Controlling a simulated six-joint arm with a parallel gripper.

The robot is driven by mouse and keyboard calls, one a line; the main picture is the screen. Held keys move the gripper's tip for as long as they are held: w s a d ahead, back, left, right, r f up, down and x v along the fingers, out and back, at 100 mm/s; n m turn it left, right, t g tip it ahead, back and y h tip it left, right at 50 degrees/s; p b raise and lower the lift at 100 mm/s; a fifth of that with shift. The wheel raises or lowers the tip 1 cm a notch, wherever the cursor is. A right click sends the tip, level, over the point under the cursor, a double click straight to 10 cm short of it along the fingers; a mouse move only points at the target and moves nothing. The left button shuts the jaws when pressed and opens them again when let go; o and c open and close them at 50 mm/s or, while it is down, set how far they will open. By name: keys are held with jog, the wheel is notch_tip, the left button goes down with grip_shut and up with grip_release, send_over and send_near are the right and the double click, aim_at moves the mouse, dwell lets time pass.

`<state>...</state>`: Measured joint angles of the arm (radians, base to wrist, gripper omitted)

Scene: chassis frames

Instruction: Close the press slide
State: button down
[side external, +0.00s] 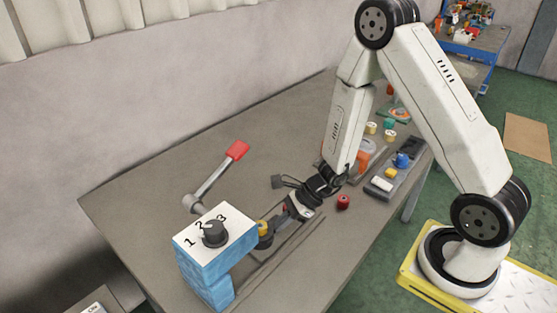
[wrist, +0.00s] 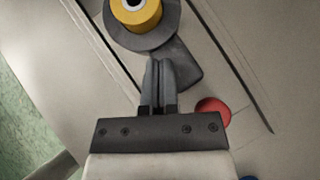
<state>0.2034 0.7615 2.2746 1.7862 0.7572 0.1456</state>
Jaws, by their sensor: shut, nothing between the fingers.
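The press is a blue block (side external: 208,268) with a white top marked 1, 2, 3 and a dark knob (side external: 215,234). What appears to be its slide is a grey round plate with a tab (wrist: 187,68), lying between two dark rails. A yellow ring-shaped part (wrist: 136,12) sits on the plate. The yellow part also shows in the side view (side external: 263,229), close beside the block's right side. My gripper (wrist: 158,65) is shut and empty, its fingertips over or against the plate's near edge by the tab. I cannot tell whether they touch.
A lever with a red handle (side external: 237,150) rises behind the block. A red round part (side external: 343,202) lies right of my gripper. A grey tray (side external: 381,188) with a blue part (side external: 402,160) and several small parts stand farther right. The table left of the lever is clear.

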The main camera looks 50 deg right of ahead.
aim_at(272, 233)
jog(key=shift+a, duration=2.45)
jog(key=shift+s+d, duration=0.1)
jog(key=shift+d, duration=0.1)
jog(key=shift+s+d, duration=0.45)
jog(key=shift+d, duration=0.35)
jog(key=shift+s+d, duration=0.45)
jog(key=shift+d, duration=0.4)
jog(key=v, duration=1)
jog(key=shift+w, duration=0.1)
